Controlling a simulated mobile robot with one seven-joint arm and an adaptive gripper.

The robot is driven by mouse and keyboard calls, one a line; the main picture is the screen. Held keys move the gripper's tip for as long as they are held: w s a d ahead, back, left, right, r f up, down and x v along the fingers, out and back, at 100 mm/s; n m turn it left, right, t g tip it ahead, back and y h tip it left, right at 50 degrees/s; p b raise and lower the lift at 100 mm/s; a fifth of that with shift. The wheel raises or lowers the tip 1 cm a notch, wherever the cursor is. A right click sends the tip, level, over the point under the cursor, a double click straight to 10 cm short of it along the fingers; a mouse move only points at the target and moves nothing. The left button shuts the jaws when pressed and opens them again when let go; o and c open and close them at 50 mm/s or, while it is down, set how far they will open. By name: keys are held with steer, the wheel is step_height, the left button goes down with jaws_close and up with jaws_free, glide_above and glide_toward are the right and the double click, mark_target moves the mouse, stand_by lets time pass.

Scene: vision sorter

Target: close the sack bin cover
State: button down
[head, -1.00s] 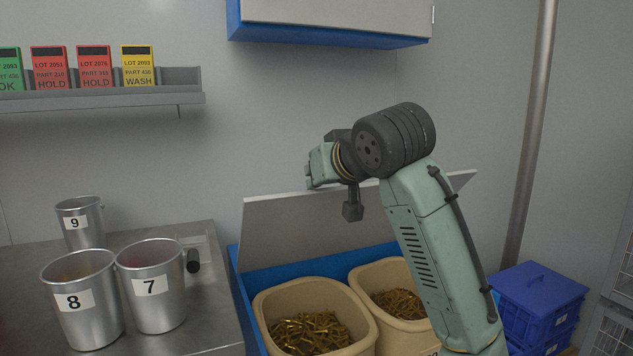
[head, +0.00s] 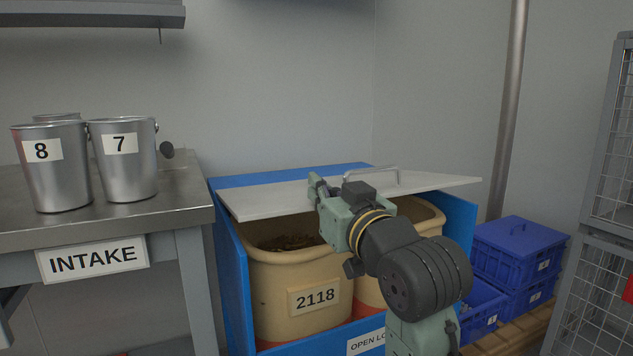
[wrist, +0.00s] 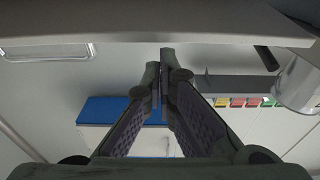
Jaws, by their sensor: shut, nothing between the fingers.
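The sack bin cover (head: 275,196) is a pale grey panel with a metal handle (head: 372,171). In the head view it lies at a low slant over the blue sack bin (head: 226,250), its front edge raised above the cream sacks (head: 285,268). The handle also shows there (wrist: 45,52).
At left is a steel table with an INTAKE sign (head: 92,259) and metal buckets, including 7 (head: 122,168) and 8 (head: 54,172). Blue crates (head: 520,250) stand right of the bin. A wire cage (head: 612,150) is at far right, with a pipe (head: 512,110) behind.

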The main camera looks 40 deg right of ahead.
steer(key=shift+s+a+f+b, duration=0.15)
steer(key=shift+f+b, duration=0.15)
steer(key=shift+f, duration=0.35)
steer(key=shift+s+d+f+b, duration=0.15)
steer(key=shift+f+b, duration=0.1)
steer(key=shift+f, duration=0.4)
steer(key=shift+a+r, duration=0.1)
steer(key=shift+r, duration=0.05)
step_height(320, 180, up, 10)
